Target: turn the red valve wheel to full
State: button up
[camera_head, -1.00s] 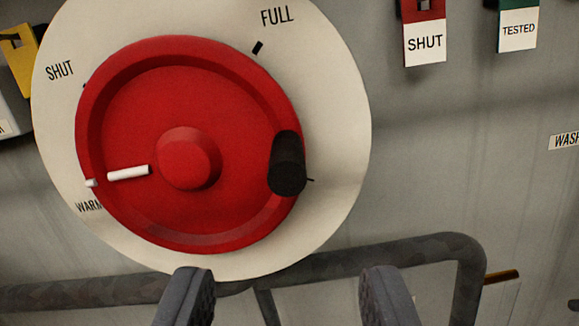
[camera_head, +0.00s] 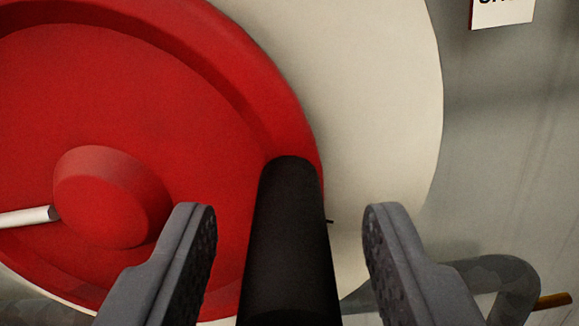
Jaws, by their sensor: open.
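The red valve wheel (camera_head: 215,110) fills the left of the view, with its raised red hub (camera_head: 110,195) and a white pointer mark (camera_head: 28,216) to the left of the hub. A black crank handle (camera_head: 290,240) sticks out from the wheel's right side towards me. My gripper (camera_head: 288,225) is open, with one finger on each side of the handle. A gap shows between each finger and the handle. The cream dial plate (camera_head: 385,110) shows behind the wheel; its FULL, SHUT and WARM labels are out of view.
A grey wall panel (camera_head: 510,150) lies to the right. A white tag (camera_head: 502,12) hangs at the top right, partly cut off. A grey pipe (camera_head: 505,275) bends at the lower right, near the right finger.

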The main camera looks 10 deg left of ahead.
jog(key=shift+w, duration=0.95)
grip_shut()
jog(key=shift+a, duration=0.25)
jog(key=shift+d, duration=0.25)
jog(key=shift+d+r, duration=0.1)
jog(key=shift+d, duration=0.05)
